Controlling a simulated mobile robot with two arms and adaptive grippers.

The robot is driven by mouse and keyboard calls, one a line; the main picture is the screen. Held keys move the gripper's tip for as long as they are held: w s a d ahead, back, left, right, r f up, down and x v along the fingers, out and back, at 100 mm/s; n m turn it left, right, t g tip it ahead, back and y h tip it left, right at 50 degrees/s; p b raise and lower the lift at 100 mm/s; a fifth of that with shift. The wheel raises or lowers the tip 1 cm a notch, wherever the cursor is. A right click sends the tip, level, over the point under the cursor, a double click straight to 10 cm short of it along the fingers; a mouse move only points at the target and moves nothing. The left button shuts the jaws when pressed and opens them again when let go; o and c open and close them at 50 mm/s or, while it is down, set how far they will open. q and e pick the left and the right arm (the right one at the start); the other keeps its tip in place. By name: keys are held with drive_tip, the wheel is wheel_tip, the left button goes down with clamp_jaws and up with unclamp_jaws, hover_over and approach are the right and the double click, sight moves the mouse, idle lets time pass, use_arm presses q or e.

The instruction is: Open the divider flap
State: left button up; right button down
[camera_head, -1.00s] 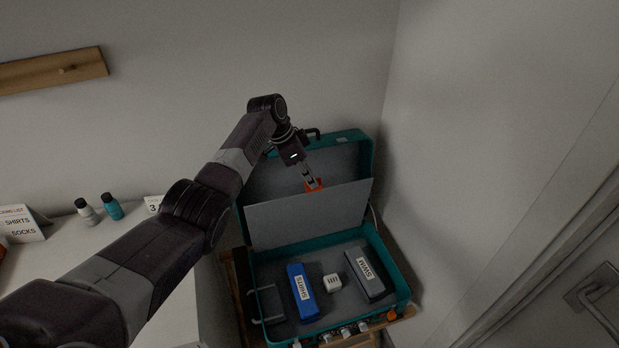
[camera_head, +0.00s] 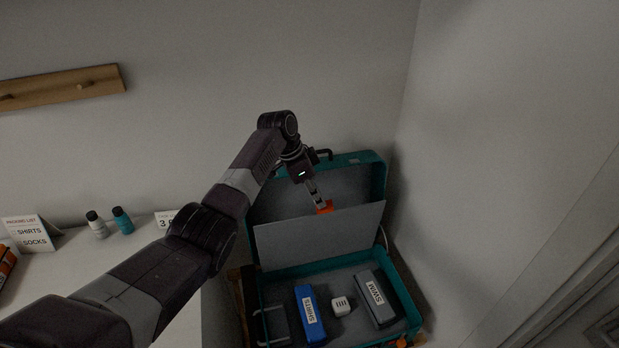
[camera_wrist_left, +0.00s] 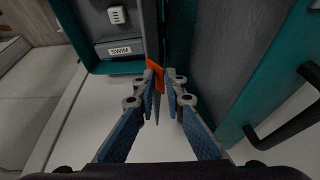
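The grey divider flap (camera_head: 320,238) stands tilted up inside the open teal suitcase (camera_head: 405,300), between its base and its lid. An orange tab (camera_head: 325,207) sits at the middle of the flap's upper edge. My left gripper (camera_head: 321,204) is at this tab. In the left wrist view its two fingers (camera_wrist_left: 164,88) are close together with the orange tab (camera_wrist_left: 155,72) and the flap's thin edge between them. My right gripper is not in view.
A blue SHIRTS bundle (camera_head: 310,315), a white cube (camera_head: 341,306) and a dark SWIM case (camera_head: 375,297) lie in the suitcase base. The lid (camera_head: 365,172) leans near the wall. A white counter with bottles (camera_head: 122,220) is at left.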

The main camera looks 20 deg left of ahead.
use_arm(q)
drive_tip(key=v, duration=1)
drive_tip(key=shift+d+r, duration=0.15)
drive_tip(key=shift+r, duration=0.25)
drive_tip(key=shift+s, duration=0.1)
